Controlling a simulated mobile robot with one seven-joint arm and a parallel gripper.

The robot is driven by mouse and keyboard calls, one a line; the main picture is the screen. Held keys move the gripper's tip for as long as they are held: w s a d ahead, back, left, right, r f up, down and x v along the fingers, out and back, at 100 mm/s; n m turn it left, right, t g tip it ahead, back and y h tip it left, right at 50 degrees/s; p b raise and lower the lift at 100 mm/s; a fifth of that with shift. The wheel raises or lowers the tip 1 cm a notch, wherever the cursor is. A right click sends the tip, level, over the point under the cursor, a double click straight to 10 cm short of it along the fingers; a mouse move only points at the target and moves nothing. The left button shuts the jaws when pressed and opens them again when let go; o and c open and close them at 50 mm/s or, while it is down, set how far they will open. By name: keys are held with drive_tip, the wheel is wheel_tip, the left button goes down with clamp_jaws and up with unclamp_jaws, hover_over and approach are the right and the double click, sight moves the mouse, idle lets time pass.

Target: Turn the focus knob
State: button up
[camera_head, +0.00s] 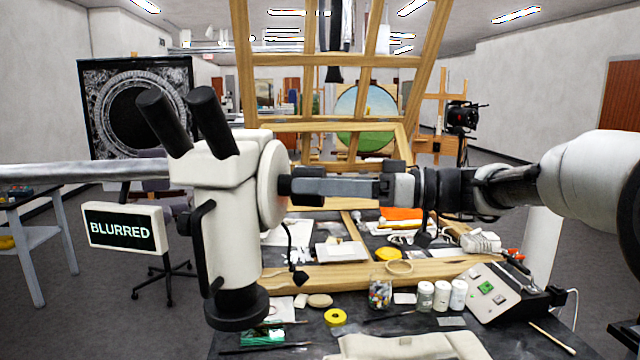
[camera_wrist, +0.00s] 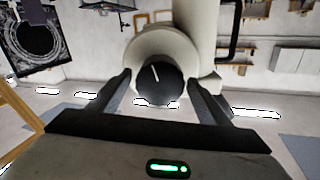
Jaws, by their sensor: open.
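The white microscope (camera_head: 228,200) with two black eyepieces hangs on a horizontal arm left of the middle in the head view. Its black focus knob (camera_wrist: 153,86) carries a white line and sits in front of a round white disc; the line points up, slightly tilted to the left. In the head view the knob (camera_head: 284,187) is mostly hidden behind the fingers. My gripper (camera_head: 303,187) comes from the right. In the wrist view my gripper (camera_wrist: 158,88) is open, one finger on each side of the knob, with gaps visible. A sign (camera_head: 122,227) on the microscope reads "BLURRED".
Below lies a cluttered table with a jar of coloured bits (camera_head: 380,288), white bottles (camera_head: 441,295), a yellow tape roll (camera_head: 335,317) and a control box (camera_head: 490,291). A wooden easel frame (camera_head: 330,125) stands behind. The air around the knob looks clear.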

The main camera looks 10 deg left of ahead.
drive_tip(key=shift+c, duration=0.3)
drive_tip(key=c, duration=1)
drive_tip(key=shift+m, duration=2.9)
drive_tip(key=o, duration=1.1)
drive_tip(key=shift+w, duration=0.1)
drive_tip(key=shift+c, duration=0.2)
drive_tip(key=shift+d, duration=0.1)
